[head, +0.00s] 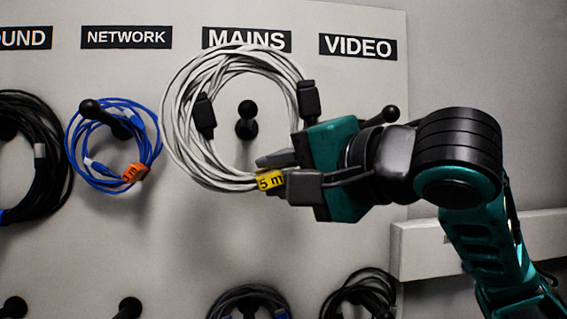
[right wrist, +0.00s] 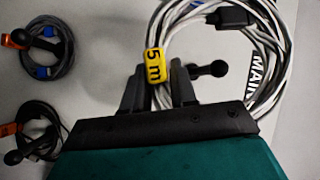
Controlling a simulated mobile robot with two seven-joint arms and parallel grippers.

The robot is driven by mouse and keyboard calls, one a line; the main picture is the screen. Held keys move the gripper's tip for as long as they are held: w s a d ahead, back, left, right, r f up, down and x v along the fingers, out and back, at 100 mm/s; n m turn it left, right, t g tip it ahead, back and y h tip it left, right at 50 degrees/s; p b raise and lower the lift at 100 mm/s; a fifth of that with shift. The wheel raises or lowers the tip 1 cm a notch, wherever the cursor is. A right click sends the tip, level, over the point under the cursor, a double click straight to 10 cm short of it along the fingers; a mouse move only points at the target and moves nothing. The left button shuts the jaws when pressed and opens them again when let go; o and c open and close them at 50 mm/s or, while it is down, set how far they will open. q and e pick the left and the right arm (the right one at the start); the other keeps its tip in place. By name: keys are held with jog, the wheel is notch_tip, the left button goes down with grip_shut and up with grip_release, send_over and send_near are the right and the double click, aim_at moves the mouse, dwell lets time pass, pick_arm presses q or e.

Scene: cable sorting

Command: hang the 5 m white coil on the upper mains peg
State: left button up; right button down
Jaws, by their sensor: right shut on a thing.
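The white coil (head: 178,125), with black plugs and a yellow "5 m" tag (head: 270,181), hangs upright in front of the board below the MAINS label (head: 247,40). My right gripper (head: 277,170) is shut on the coil's lower right side, next to the tag. The right wrist view shows the white cable (right wrist: 208,103) between the fingers (right wrist: 158,92). The upper mains peg (head: 246,122) is black and shows through the coil's opening, also in the right wrist view (right wrist: 208,69). I cannot tell whether its tip passes through the ring. My left gripper is out of view.
A blue coil (head: 73,150) with an orange tag hangs on the network peg to the left. A black coil (head: 55,185) hangs farther left. Dark coils hang below on the lower mains (head: 222,305) and lower video (head: 345,285) pegs. The upper video peg (head: 390,113) is close behind my right gripper.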

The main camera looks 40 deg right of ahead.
jog(key=shift+w+d+p, duration=0.35)
jog(key=shift+w+p, duration=0.2)
jog(key=shift+p, duration=0.05)
jog(key=shift+w+d+p, duration=0.35)
jog(key=shift+w+p, duration=0.2)
jog(key=shift+p, duration=0.05)
jog(key=shift+w+d+p, duration=0.1)
jog(key=shift+w+p, duration=0.3)
jog(key=shift+p, duration=0.2)
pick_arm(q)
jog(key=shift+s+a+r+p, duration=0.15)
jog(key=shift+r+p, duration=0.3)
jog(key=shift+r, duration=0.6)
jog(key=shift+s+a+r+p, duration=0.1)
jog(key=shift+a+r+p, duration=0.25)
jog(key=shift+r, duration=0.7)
pick_arm(e)
jog(key=shift+w+d+f, duration=0.8)
jog(key=shift+w+d, duration=0.05)
jog(key=shift+w, duration=0.45)
jog(key=shift+w+d+f, duration=0.75)
jog(key=shift+w+d, duration=0.1)
jog(key=shift+w, duration=0.45)
jog(key=shift+w+d+f, duration=0.8)
jog(key=shift+w+d, duration=0.05)
jog(key=shift+w, duration=0.45)
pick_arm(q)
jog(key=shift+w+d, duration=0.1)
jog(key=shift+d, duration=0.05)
